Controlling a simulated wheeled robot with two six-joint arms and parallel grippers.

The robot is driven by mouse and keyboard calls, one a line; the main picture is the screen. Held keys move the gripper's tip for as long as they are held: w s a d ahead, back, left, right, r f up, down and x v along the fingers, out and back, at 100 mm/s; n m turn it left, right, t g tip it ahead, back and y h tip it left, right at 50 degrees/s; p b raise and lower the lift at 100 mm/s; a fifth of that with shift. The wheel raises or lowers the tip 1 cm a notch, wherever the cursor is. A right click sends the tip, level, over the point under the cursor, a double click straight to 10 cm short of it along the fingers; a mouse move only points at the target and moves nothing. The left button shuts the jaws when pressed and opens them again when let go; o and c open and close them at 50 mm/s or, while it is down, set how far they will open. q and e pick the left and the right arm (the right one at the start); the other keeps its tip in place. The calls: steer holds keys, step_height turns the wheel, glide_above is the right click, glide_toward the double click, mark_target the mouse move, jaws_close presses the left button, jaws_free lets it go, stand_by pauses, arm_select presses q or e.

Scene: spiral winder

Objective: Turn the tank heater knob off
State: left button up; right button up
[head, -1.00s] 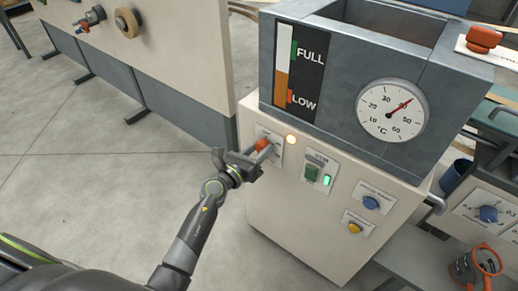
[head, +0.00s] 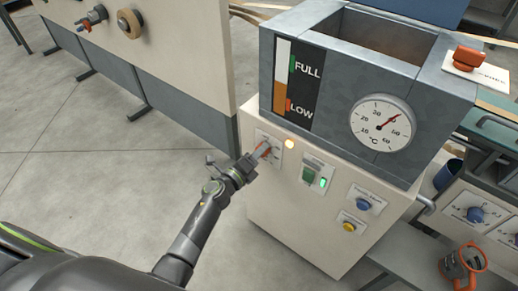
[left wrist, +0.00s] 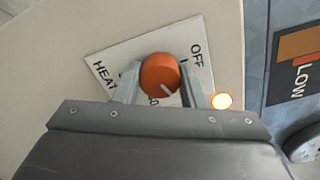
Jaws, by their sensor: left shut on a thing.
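The orange heater knob (head: 264,150) is on the front panel of the cream tank cabinet. My left gripper (head: 262,154) reaches it from the front left. In the left wrist view the round knob (left wrist: 159,72) sits between the two fingers of my left gripper (left wrist: 162,88), shut on it. A white line on the knob points to the lower right in that view. The white label plate (left wrist: 105,57) reads HEAT at left and OFF at upper right; the fingers cover part of its print. My right gripper is not in view.
An amber lamp (head: 290,143) glows beside the knob. A green switch (head: 309,174), a blue knob (head: 363,204) and a yellow button (head: 349,227) are farther right. The tank's dial (head: 382,123) and level gauge (head: 281,80) are above. Open floor lies to the left.

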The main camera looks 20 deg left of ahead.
arm_select(q)
steer(key=shift+n+p, duration=3.5)
steer(key=shift+n, duration=3.3)
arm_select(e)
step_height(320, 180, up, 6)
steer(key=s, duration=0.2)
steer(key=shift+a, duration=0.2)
arm_select(q)
steer(key=shift+f, duration=0.1)
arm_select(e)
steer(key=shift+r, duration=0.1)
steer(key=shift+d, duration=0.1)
arm_select(q)
steer(key=o, duration=1)
steer(key=p+v, duration=0.1)
steer(key=v, duration=1.6)
steer(key=shift+s, duration=0.25)
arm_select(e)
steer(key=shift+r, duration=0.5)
